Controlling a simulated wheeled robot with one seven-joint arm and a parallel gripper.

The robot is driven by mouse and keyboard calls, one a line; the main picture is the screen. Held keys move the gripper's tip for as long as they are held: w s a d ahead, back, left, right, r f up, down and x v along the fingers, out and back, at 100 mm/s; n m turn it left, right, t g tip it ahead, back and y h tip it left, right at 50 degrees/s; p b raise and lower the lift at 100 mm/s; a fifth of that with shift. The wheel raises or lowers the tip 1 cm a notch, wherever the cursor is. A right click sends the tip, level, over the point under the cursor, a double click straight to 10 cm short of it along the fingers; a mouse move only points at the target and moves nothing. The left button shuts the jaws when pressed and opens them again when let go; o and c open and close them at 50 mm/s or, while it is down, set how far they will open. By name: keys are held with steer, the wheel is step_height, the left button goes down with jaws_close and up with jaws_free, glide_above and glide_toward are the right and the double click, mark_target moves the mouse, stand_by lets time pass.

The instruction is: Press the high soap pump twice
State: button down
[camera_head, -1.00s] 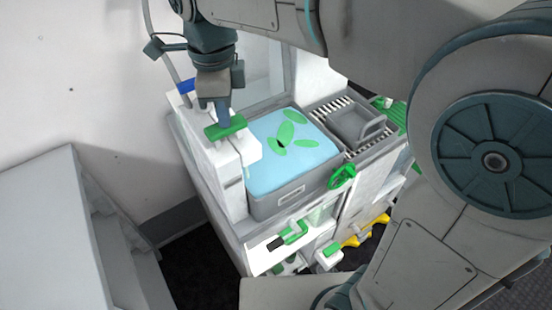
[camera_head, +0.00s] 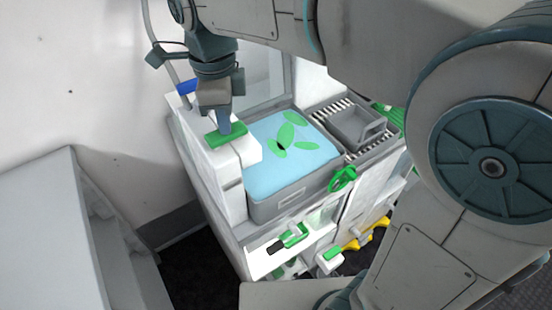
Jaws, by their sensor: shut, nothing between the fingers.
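The soap pump (camera_head: 221,165) is a white block at the left of the unit, with a flat green top pad (camera_head: 226,137). My gripper (camera_head: 224,130) points down onto the pad from above, its fingers shut and empty. The fingertips meet the top of the pad and look to be touching it. The pad sits low, close against the white block.
A grey basin (camera_head: 283,203) with light blue contents and green leaf shapes is right of the pump. A grey bin (camera_head: 357,128) stands on a slatted rack. A green handwheel (camera_head: 342,179) sticks out in front. A grey cabinet (camera_head: 50,215) stands at the left.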

steer(key=shift+r+p, duration=1.35)
steer(key=shift+r, duration=0.4)
step_height(320, 180, up, 6)
steer(key=p, duration=0.5)
steer(key=s+d+f+n+t, duration=0.2)
steer(key=s+d+f+n, duration=0.2)
steer(key=d+n, duration=0.4)
steer(key=s+d+f+n+t+b, duration=0.1)
steer(key=s+d+f+n, duration=0.3)
steer(key=d+n, duration=0.5)
steer(key=shift+d+f+n+t, duration=0.35)
steer(key=shift+d+f, duration=0.4)
steer(key=shift+d, duration=2.05)
